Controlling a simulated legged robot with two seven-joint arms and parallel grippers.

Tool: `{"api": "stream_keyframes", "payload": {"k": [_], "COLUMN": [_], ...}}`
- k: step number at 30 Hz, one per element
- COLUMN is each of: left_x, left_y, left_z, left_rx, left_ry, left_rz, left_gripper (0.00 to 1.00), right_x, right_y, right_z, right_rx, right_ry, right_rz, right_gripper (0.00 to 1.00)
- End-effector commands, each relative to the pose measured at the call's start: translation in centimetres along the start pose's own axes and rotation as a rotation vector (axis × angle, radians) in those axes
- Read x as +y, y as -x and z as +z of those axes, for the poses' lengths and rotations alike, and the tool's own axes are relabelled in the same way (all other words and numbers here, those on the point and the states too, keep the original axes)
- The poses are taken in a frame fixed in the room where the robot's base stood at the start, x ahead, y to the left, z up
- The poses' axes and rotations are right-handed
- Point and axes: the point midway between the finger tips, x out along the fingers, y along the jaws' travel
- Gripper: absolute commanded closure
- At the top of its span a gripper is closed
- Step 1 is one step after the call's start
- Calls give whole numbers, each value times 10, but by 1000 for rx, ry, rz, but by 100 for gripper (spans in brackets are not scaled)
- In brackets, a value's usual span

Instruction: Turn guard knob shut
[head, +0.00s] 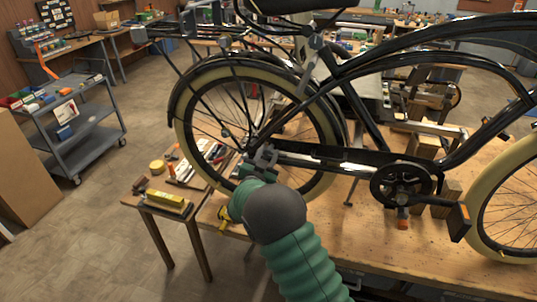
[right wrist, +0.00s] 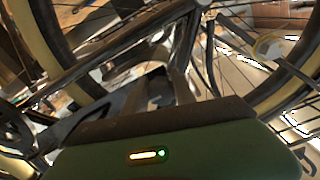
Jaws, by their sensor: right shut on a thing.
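The long dark chain guard (head: 340,154) runs from the crank back to the rear hub area. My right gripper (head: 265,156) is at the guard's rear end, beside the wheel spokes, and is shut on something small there. The guard knob is hidden behind the jaws, so its turn cannot be seen. In the right wrist view the jaws (right wrist: 182,84) reach toward the frame tubes and spokes. My left gripper is not in view.
The crank and chainring (head: 401,186) are to the right, with a pedal (head: 459,222) beyond. A small side table holds a yellow box (head: 167,201). A grey cart (head: 82,130) stands at the left. Bare bench top lies below the guard.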

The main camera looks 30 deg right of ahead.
Motion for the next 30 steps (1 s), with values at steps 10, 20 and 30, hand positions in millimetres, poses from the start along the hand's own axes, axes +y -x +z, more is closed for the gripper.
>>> {"api": "stream_keyframes", "payload": {"k": [10, 20, 30], "left_x": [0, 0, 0], "left_y": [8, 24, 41], "left_z": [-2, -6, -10], "left_rx": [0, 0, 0], "left_ry": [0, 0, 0], "left_rz": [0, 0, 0], "left_gripper": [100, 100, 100], "right_x": [0, 1, 2], "right_y": [0, 0, 0], "right_z": [0, -2, -2], "right_rx": [-3, -2, -1], "right_ry": [117, 397, 722], "right_rz": [-1, -1, -2], "right_gripper": [100, 100, 100]}}
